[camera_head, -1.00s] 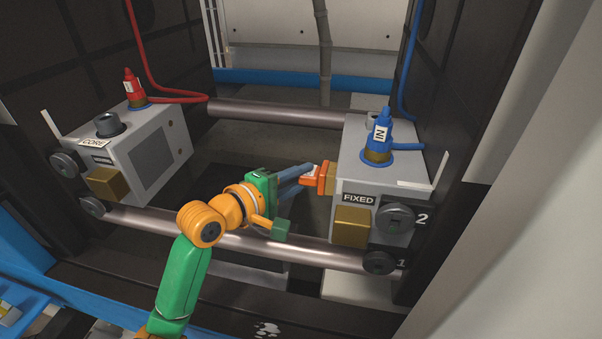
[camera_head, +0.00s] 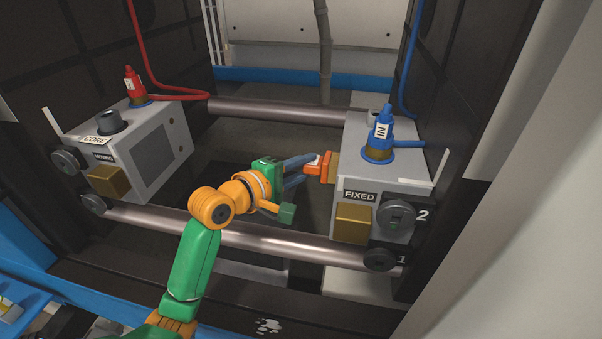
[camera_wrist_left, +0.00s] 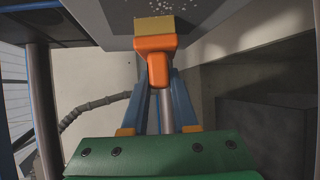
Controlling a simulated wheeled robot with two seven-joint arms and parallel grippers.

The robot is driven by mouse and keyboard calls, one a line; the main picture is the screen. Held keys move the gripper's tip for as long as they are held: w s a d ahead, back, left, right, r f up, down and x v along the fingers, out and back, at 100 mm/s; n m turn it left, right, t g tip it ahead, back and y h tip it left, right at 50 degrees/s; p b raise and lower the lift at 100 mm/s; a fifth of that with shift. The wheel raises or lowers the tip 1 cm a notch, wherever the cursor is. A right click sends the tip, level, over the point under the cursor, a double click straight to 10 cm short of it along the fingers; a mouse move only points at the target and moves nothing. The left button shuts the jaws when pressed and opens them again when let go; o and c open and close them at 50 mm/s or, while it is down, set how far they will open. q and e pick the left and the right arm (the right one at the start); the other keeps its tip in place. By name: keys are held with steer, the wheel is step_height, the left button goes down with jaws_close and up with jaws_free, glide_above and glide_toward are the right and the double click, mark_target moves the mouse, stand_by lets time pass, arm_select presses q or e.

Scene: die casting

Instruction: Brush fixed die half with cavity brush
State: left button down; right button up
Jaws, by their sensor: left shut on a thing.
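The fixed die half (camera_head: 385,180) is a grey block labelled FIXED on the right side of the machine. Its inner face shows at the top of the left wrist view (camera_wrist_left: 215,18), with pale specks on it. My left gripper (camera_head: 308,166) is shut on the orange handle of the cavity brush (camera_head: 316,166). In the left wrist view the brush (camera_wrist_left: 156,45) points at the die face, and its tan bristles are at or very close to that face; contact cannot be told for sure. My right gripper is not in view.
The core die half (camera_head: 135,145) stands opposite on the left. A blue hose fitting (camera_head: 379,140) tops the fixed half, a red one (camera_head: 134,88) the other. Open space lies between the halves.

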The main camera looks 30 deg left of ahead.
arm_select(q)
steer(key=shift+w+a, duration=0.15)
steer(key=shift+w, duration=0.4)
steer(key=shift+w+a, duration=0.15)
steer(key=shift+w, duration=0.4)
steer(key=shift+r, duration=0.25)
steer(key=shift+s+d, duration=0.35)
steer(key=shift+s, duration=0.9)
steer(key=shift+s+d, duration=0.3)
steer(key=shift+s, duration=0.9)
steer(key=shift+s+d, duration=0.35)
steer(key=shift+s, duration=0.9)
steer(key=shift+w+a, duration=0.3)
steer(key=shift+w, duration=0.7)
steer(key=shift+w+a, duration=0.25)
steer(key=shift+w, duration=0.7)
steer(key=shift+w+a+r, duration=0.1)
steer(key=shift+w+a, duration=0.05)
steer(key=shift+w, duration=0.45)
steer(key=shift+w+a, duration=0.15)
steer(key=shift+w, duration=0.4)
steer(key=shift+w+a, duration=0.15)
steer(key=shift+w, duration=0.45)
